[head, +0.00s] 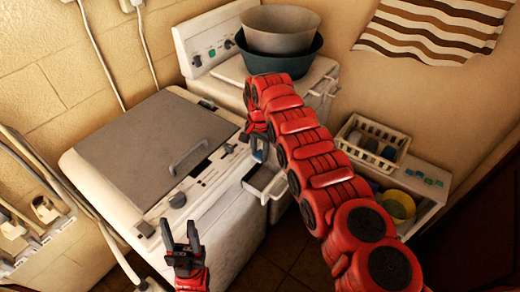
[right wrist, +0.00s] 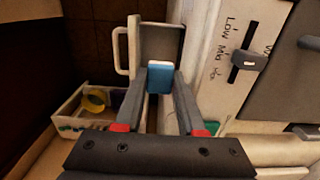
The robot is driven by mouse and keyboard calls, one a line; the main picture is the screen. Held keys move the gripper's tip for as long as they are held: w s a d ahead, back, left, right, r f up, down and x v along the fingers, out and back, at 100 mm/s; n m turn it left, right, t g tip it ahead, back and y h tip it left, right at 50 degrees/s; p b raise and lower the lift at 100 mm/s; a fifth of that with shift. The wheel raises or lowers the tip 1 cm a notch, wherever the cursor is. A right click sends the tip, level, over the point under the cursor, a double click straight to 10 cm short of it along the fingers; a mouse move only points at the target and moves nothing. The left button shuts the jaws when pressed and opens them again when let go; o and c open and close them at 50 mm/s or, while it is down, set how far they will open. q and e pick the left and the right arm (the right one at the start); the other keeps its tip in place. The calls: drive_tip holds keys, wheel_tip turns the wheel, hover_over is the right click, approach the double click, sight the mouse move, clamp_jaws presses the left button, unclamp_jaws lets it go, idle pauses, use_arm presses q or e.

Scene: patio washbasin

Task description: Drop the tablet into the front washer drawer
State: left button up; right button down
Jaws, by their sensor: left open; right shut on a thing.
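The tablet (right wrist: 160,80), blue with a white end, is gripped between the fingertips of my right gripper (right wrist: 160,92) in the right wrist view. In the head view the blue tablet (head: 260,150) shows just above the pulled-out drawer (head: 265,181) of the front washer (head: 205,225). In the right wrist view the open drawer (right wrist: 163,35) with its handle lies right beyond the tablet. I cannot tell whether the tablet is inside its rim. My left gripper (head: 181,238) is open and empty, low before the washer's left front.
A second washer (head: 220,85) behind carries two stacked basins (head: 280,45). A low shelf at right holds a white basket (head: 375,142) and a yellow roll (head: 397,205). Hoses and a wall unit are at left. My right arm hides part of the middle.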

wheel_tip(320, 180, down, 4)
drive_tip(key=shift+r+b, duration=0.15)
drive_tip(key=shift+b, duration=1.05)
drive_tip(key=shift+c, duration=2.1)
unclamp_jaws()
drive_tip(key=shift+r, duration=0.15)
wheel_tip(320, 180, up, 17)
drive_tip(key=p, duration=0.6)
